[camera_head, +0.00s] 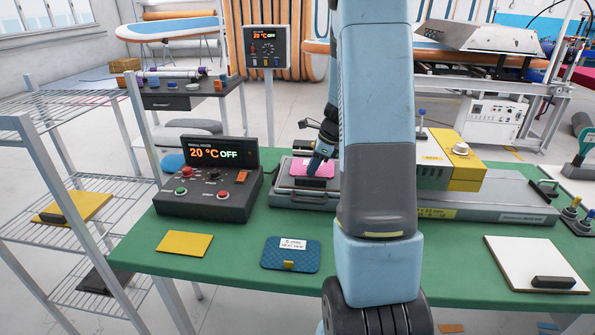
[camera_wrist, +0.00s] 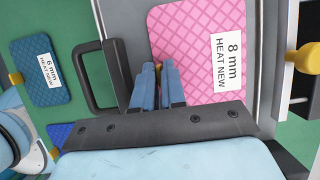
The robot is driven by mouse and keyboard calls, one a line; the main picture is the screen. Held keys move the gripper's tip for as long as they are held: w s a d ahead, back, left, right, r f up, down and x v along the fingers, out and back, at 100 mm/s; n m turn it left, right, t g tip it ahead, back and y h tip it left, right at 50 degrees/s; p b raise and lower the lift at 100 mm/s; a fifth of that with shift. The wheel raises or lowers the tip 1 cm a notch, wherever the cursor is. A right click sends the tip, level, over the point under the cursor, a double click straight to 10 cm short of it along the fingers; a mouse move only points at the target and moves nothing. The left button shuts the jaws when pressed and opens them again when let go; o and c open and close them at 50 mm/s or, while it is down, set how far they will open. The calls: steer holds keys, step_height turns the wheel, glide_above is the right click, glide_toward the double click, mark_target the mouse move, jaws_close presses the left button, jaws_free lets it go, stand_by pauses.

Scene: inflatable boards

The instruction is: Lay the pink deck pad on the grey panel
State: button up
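The pink deck pad (camera_wrist: 195,35), quilted, with a white label reading "8 mm HEAT NEW", is over a grey handled plate (camera_wrist: 135,40) in the wrist view. In the head view the pad (camera_head: 322,170) shows partly behind my arm, over the grey handled unit (camera_head: 290,197). I cannot tell whether it rests there or hangs just above. A long grey slab (camera_head: 500,211) lies right of my arm; I cannot tell which grey surface is the panel.
A control box (camera_head: 207,185) reading "20 °C OFF" stands left of the grey unit. A blue "6 mm" pad (camera_head: 290,254) and a yellow sheet (camera_head: 184,243) lie in front. A yellow box (camera_head: 465,172) and a white board (camera_head: 520,262) with a black handle are at right.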

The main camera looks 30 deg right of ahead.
steer(key=o, duration=0.3)
steer(key=shift+o, duration=0.2)
